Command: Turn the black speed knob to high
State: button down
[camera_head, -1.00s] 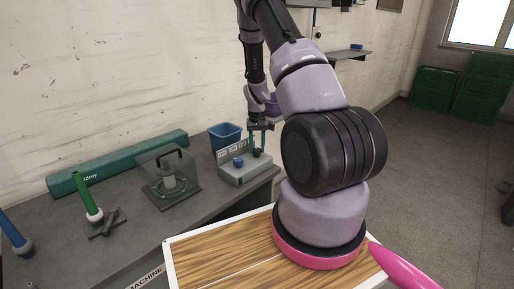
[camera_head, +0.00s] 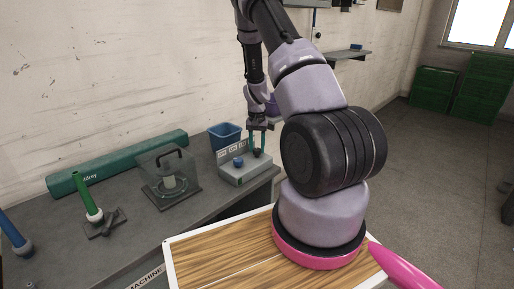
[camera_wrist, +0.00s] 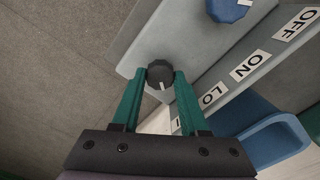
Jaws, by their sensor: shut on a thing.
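The black speed knob (camera_wrist: 159,74) sits on the grey control box (camera_head: 245,174) at the back right of the bench. Its white pointer mark faces toward the label strip in the wrist view, down and slightly right. My gripper (camera_wrist: 160,75) has its green fingers on either side of the knob, shut on it; in the head view it reaches down onto the box (camera_head: 257,150). The labels OFF, ON and LO (camera_wrist: 211,95) are readable. A further label is mostly hidden behind the right finger.
A blue knob (camera_wrist: 229,8) is beside the black one on the box. A blue bin (camera_head: 225,136) stands just behind.

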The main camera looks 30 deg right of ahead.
jog(key=shift+c, duration=2.2)
grip_release()
notch_tip(320, 180, up, 11)
jog(key=shift+f, duration=0.1)
notch_tip(320, 180, up, 12)
jog(key=t+y, duration=0.1)
jog(key=t, duration=0.1)
send_over(257, 149)
jog(key=s+a, duration=0.3)
jog(key=a, duration=0.2)
jog(key=s+a+r+n+t, duration=0.1)
jog(key=s+a+r, duration=0.15)
jog(key=r, duration=0.25)
jog(key=s+a+r, duration=0.2)
jog(key=s+r, duration=0.1)
jog(key=r, duration=0.2)
jog(key=s+a+r+t, duration=0.1)
jog(key=s+a+r, duration=0.1)
jog(key=s, duration=0.4)
jog(key=s+a+r+n+t, duration=0.1)
jog(key=s+a+r, duration=0.1)
jog(key=s+r, duration=0.2)
jog(key=s+a+r+n+t+y, duration=0.1)
jog(key=s+r, duration=0.3)
jog(key=s, duration=0.4)
jog(key=shift+s+a+t, duration=0.4)
jog(key=shift+a+t, duration=0.2)
jog(key=shift+a, duration=0.1)
